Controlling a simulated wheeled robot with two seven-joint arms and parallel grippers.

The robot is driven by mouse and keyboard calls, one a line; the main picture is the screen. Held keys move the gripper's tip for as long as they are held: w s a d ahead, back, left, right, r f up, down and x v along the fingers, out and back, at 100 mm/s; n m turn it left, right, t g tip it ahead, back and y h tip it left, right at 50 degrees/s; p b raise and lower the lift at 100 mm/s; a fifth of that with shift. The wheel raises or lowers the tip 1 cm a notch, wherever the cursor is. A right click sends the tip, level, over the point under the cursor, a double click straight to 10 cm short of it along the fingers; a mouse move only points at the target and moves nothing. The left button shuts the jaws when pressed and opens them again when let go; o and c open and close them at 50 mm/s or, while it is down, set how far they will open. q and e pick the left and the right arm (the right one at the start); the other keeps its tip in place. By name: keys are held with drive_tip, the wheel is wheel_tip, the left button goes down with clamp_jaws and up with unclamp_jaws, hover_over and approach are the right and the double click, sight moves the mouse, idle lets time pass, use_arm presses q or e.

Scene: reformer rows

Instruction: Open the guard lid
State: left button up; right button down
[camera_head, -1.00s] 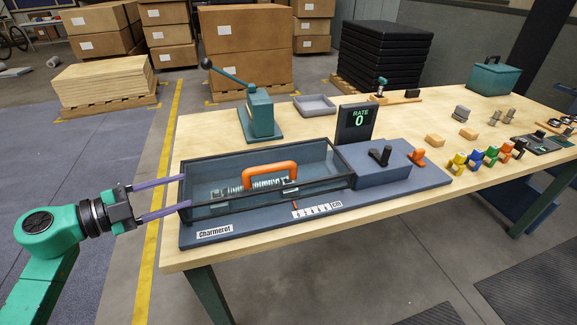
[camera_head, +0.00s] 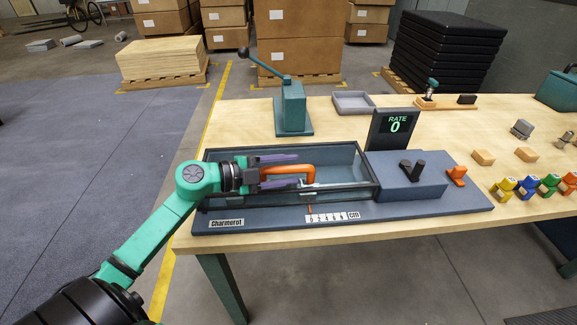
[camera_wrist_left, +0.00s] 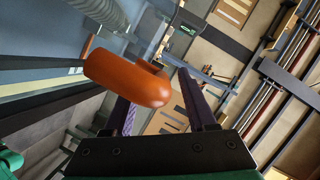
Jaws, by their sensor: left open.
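The guard lid (camera_head: 340,186) is a dark-framed clear cover, lying shut over the trough of the blue-grey Charnerot machine. Its orange handle (camera_head: 308,170) is a raised bar; it also shows large in the left wrist view (camera_wrist_left: 128,78). My left gripper (camera_head: 298,169) is open, its purple fingers pointing right, one on the far side and one on the near side of the handle's bar. Whether they touch it cannot be told. The arm and fingers hide the lid's left part and most of the spring beneath. My right gripper is out of view.
A rate display (camera_head: 393,128) reading 0 stands behind the machine's block (camera_head: 405,180), which bears a black knob. A green lever press (camera_head: 292,108) and a grey tray (camera_head: 353,102) stand behind. Orange clip (camera_head: 456,175) and coloured pieces lie to the right.

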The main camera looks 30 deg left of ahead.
use_arm(q)
drive_tip(key=shift+w+d, duration=0.15)
clamp_jaws()
drive_tip(key=shift+f, duration=0.1)
idle(1.3)
